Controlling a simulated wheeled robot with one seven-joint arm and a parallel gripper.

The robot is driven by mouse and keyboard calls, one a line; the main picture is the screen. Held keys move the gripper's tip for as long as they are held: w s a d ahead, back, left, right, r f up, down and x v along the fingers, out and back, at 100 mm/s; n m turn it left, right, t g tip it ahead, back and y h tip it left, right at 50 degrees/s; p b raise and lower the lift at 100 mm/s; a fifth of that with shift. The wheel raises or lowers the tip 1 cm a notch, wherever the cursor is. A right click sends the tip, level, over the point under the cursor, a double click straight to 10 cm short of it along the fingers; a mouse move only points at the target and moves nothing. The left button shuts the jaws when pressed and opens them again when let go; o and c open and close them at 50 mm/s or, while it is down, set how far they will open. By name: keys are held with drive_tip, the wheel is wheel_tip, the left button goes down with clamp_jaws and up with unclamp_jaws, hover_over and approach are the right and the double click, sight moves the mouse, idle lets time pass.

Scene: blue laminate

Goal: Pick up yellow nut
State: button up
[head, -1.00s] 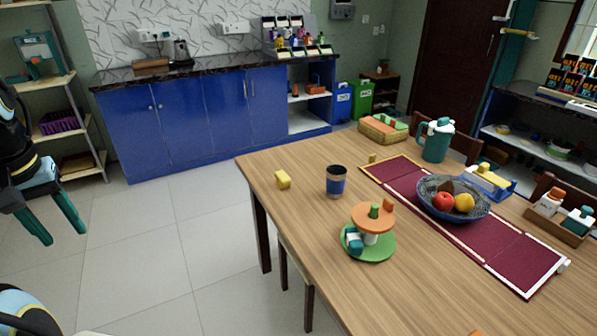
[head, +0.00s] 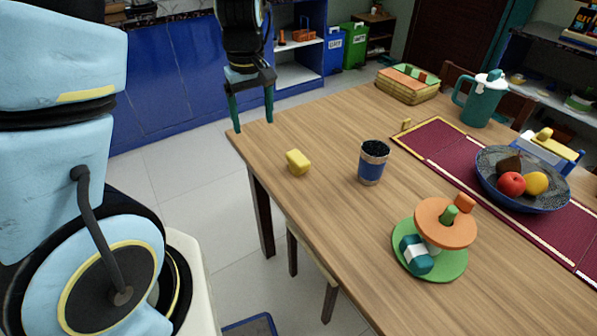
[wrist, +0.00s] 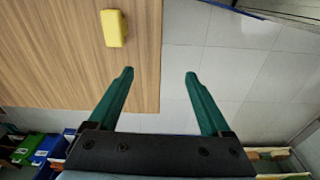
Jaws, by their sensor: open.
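The yellow nut (head: 298,162) is a small yellow block lying on the wooden table (head: 330,240) near its left edge. It also shows in the wrist view (wrist: 114,28), at the upper left, beyond my fingertips. My gripper (head: 254,118) has two green fingers pointing down, spread apart, with nothing between them. It hangs by the table's far left corner, behind and left of the yellow nut, not touching it. In the wrist view my gripper (wrist: 160,74) is open across the table edge, with one finger over the wood and the other over the floor.
A dark blue cup (head: 372,163) stands right of the nut. A green and orange tiered stand (head: 445,225) is nearer. A fruit bowl (head: 520,192) sits on a red runner (head: 450,156) further right. The wood around the nut is clear.

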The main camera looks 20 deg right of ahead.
drive_tip(key=b, duration=0.2)
approach(298, 157)
drive_tip(key=shift+s+f+n+t, duration=0.3)
drive_tip(key=shift+s+f+n, duration=0.05)
drive_tip(key=shift+f+n, duration=0.1)
drive_tip(key=f, duration=0.5)
drive_tip(key=shift+w, duration=0.25)
drive_tip(key=shift+w+f+p, duration=0.15)
drive_tip(key=shift+f+p, duration=0.05)
drive_tip(key=shift+f, duration=0.7)
drive_tip(key=shift+w+f+p, duration=0.2)
drive_tip(key=shift+f+p, duration=0.05)
drive_tip(key=shift+f, duration=0.65)
drive_tip(key=shift+w+f+p, duration=0.15)
drive_tip(key=shift+f+p, duration=0.05)
drive_tip(key=shift+f, duration=0.7)
clamp_jaws()
